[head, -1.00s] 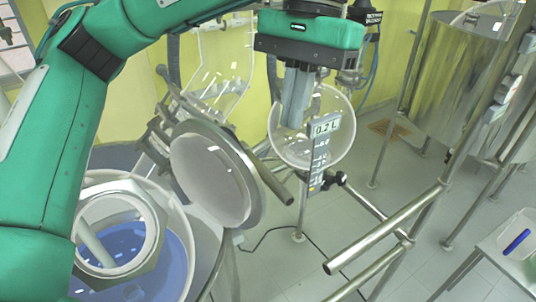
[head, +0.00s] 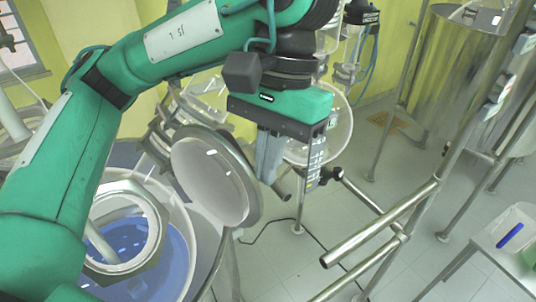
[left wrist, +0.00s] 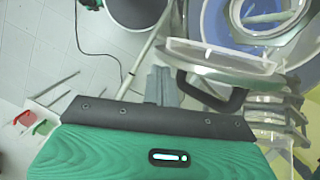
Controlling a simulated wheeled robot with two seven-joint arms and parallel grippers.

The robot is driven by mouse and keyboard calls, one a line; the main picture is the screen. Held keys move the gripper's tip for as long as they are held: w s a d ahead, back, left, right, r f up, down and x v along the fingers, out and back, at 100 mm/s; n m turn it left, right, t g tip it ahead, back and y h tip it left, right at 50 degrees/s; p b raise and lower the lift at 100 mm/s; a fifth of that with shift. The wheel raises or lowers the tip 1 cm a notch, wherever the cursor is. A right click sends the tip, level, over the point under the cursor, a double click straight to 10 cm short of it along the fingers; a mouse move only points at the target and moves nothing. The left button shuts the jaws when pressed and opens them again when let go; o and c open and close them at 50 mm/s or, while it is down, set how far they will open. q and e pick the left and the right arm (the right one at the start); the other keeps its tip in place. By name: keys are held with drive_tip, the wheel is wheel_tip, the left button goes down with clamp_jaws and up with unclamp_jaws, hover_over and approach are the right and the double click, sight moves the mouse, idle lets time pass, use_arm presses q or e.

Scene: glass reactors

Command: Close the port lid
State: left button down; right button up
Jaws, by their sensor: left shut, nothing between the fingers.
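The round port lid (head: 212,180) stands open and tilted in the head view, its pale inner face toward the port. The port (head: 127,190) is a pale, thick-rimmed opening on the vessel to its lower left, uncovered. My left gripper (head: 267,178) is shut and empty, pointing down just right of the lid, on its outer side. I cannot tell whether it touches the lid. In the left wrist view, the shut fingers (left wrist: 160,88) are left of the lid's edge (left wrist: 222,56) and its dark handle (left wrist: 212,98). My right gripper is not in view.
A glass vessel (head: 340,135) stands behind my left gripper. Metal rails (head: 380,222) run across the right of the gripper. A large steel tank (head: 465,75) and a white table (head: 500,240) are farther right. Open floor lies between.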

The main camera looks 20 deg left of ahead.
sight(253, 188)
use_arm(q)
drive_tip(key=s+b, duration=0.1)
drive_tip(key=s+m+t+b, duration=0.1)
drive_tip(key=shift+s+a, duration=0.3)
drive_tip(key=shift+s, duration=0.05)
drive_tip(key=shift+s+r, duration=0.1)
drive_tip(key=shift+s, duration=0.05)
